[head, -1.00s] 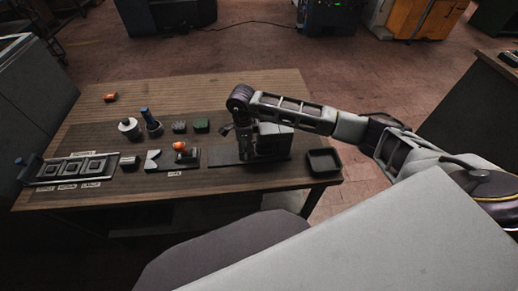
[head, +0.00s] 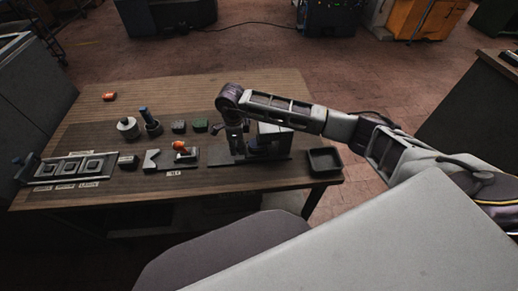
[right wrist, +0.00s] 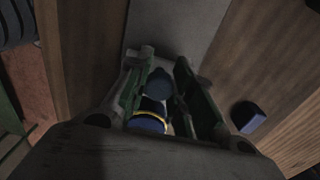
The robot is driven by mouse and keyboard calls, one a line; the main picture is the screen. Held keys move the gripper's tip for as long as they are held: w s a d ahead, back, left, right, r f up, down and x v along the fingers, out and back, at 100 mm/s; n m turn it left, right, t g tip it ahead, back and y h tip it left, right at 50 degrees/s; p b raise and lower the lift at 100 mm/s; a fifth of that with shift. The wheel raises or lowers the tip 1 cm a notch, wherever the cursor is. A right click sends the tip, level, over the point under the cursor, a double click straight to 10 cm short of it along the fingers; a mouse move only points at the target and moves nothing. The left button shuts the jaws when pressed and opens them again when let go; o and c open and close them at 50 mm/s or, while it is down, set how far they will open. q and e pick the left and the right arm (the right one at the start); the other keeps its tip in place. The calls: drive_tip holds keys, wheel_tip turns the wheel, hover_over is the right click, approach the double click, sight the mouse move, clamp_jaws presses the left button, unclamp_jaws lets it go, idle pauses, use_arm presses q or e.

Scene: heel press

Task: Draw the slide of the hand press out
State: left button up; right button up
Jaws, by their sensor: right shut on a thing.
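The hand press (head: 275,139) stands on a dark base plate (head: 222,157) near the table's right end. My right gripper (head: 237,148) points down over this plate, just left of the press body. In the right wrist view its two fingers (right wrist: 163,95) are shut on a dark blue knob-like part (right wrist: 158,82), which I take to be the slide's handle. A blue part with a yellow ring (right wrist: 148,122) shows below it between the fingers. The slide itself is mostly hidden by the gripper. My left gripper is not in view.
An empty black tray (head: 325,160) lies right of the press. A labelled rack (head: 75,168) is at far left. The table's back is largely clear.

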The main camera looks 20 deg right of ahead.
sight(213, 156)
drive_tip(key=shift+w+a+f+b, duration=0.15)
drive_tip(key=shift+a+b, duration=0.1)
drive_tip(key=shift+a, duration=0.35)
drive_tip(key=shift+w+a+b, duration=0.2)
drive_tip(key=shift+a+b, duration=0.05)
drive_tip(key=shift+a, duration=0.4)
drive_tip(key=shift+w+a+f+b, duration=0.15)
drive_tip(key=shift+a+b, duration=0.1)
drive_tip(key=shift+a, duration=0.35)
drive_tip(key=shift+w+a+r+b, duration=0.1)
drive_tip(key=shift+w+a+b, duration=0.15)
drive_tip(key=shift+a, duration=0.45)
drive_tip(key=shift+w+a+b, duration=0.15)
drive_tip(key=shift+a+b, duration=0.2)
drive_tip(key=shift+a, duration=0.3)
drive_tip(key=shift+w+a+b, duration=0.25)
drive_tip(key=shift+a+b, duration=0.1)
drive_tip(key=shift+a, duration=0.45)
drive_tip(key=shift+w+a+b, duration=0.2)
drive_tip(key=shift+a+b, duration=0.1)
drive_tip(key=shift+a, duration=0.45)
drive_tip(key=o, duration=1.6)
drive_tip(key=shift+w+r, duration=0.1)
drive_tip(key=shift+r, duration=0.15)
drive_tip(key=shift+r+p, duration=0.75)
drive_tip(key=shift+r, duration=0.85)
drive_tip(key=shift+r, duration=0.2)
